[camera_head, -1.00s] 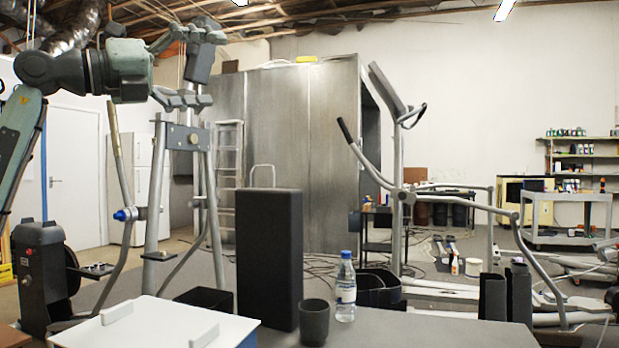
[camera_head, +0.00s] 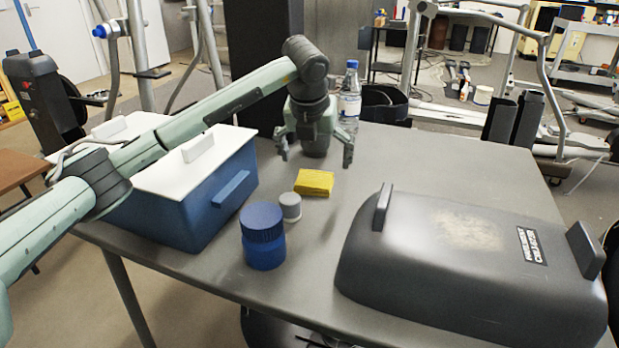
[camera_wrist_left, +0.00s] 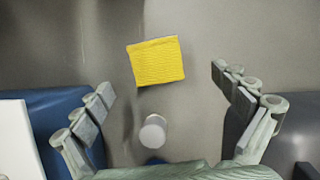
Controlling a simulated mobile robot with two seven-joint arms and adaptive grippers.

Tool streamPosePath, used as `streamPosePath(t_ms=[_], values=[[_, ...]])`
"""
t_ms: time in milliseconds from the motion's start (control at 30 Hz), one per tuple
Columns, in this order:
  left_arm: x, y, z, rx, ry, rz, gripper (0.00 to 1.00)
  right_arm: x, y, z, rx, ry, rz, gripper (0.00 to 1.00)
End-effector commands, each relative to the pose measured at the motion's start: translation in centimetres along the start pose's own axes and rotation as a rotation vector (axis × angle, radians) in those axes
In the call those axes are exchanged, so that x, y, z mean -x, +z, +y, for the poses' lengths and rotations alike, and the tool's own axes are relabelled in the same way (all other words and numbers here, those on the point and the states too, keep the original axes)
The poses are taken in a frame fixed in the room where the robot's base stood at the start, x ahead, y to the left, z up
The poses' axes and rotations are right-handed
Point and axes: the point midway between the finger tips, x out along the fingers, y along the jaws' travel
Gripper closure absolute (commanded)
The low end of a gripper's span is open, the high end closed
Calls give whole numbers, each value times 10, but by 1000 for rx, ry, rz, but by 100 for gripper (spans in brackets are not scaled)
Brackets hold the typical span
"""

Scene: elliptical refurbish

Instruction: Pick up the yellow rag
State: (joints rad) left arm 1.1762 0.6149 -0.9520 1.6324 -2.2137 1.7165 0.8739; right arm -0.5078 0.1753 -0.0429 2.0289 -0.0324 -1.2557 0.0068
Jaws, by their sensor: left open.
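The yellow rag (camera_head: 315,182) lies folded flat on the grey table (camera_head: 420,160), just right of the blue box. In the left wrist view the rag (camera_wrist_left: 156,61) is near the top middle, forward of the space between the fingers. My left gripper (camera_head: 314,158) points down above the table, a little behind the rag in the head view. Its fingers are spread wide and empty; they also frame the left wrist view (camera_wrist_left: 165,92). It does not touch the rag. My right gripper is not in view.
A small grey-white jar (camera_head: 290,207) and a blue jar (camera_head: 263,236) stand in front of the rag. A blue box with white lid (camera_head: 205,190) is left, a dark grey case (camera_head: 470,265) right. A water bottle (camera_head: 349,100) and black block (camera_head: 245,60) stand behind.

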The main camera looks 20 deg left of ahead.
Motion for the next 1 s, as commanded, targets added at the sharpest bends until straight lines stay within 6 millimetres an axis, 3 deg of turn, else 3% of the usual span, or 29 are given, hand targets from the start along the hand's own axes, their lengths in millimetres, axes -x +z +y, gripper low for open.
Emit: streamPosePath(t_ms=[400,700,1000], values=[[-53,-4,8,1,-3,1,3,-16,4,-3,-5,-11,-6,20],[-58,-4,8,1,-3,-2,4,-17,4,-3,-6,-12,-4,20],[-58,-4,8,1,-3,-2,41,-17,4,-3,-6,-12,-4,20]])
